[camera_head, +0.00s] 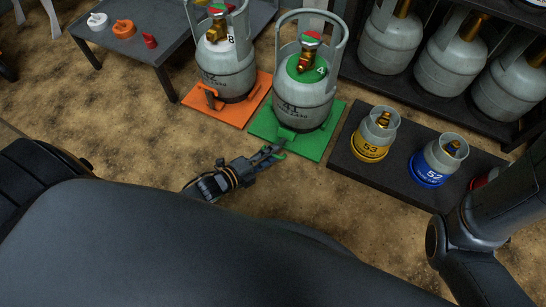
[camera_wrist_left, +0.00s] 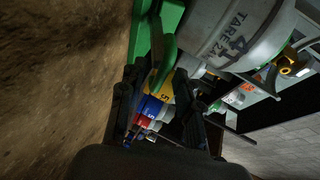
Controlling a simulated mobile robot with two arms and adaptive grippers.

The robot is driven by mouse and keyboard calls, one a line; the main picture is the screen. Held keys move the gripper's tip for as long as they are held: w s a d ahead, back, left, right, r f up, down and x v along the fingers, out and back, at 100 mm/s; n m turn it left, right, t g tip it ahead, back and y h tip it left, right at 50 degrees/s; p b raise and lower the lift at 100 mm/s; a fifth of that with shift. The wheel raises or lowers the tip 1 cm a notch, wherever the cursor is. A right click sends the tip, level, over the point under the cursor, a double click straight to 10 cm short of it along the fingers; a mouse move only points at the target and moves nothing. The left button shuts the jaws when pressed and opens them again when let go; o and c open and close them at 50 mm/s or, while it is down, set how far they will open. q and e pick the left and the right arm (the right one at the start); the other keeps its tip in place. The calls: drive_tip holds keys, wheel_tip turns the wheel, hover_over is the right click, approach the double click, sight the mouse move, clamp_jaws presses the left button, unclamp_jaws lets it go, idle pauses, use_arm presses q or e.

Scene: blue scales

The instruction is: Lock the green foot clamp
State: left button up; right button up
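The green foot clamp's plate (camera_head: 311,148) lies on the ground under a grey gas cylinder (camera_head: 303,100) with a green collar. Its green lever (camera_wrist_left: 163,64) shows in the left wrist view as a curved bar reaching between my fingers. My left gripper (camera_head: 274,151) is low at the front edge of the green plate. In the left wrist view its fingers (camera_wrist_left: 157,92) are apart, on either side of the lever's end. I cannot tell whether either finger touches it. My right gripper is out of view.
An orange plate (camera_head: 240,112) with its own clamp and cylinder (camera_head: 224,72) stands to the left. A dark platform (camera_head: 385,179) at right bears small yellow (camera_head: 376,135) and blue (camera_head: 436,160) based cylinders. A table (camera_head: 150,46) stands at the back left. Bare ground lies left of my gripper.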

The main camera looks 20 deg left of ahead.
use_arm(q)
drive_tip(key=shift+w+d+f, duration=0.2)
drive_tip(key=shift+w+d, duration=0.1)
drive_tip(key=shift+w, duration=0.35)
clamp_jaws()
drive_tip(key=shift+r, duration=0.2)
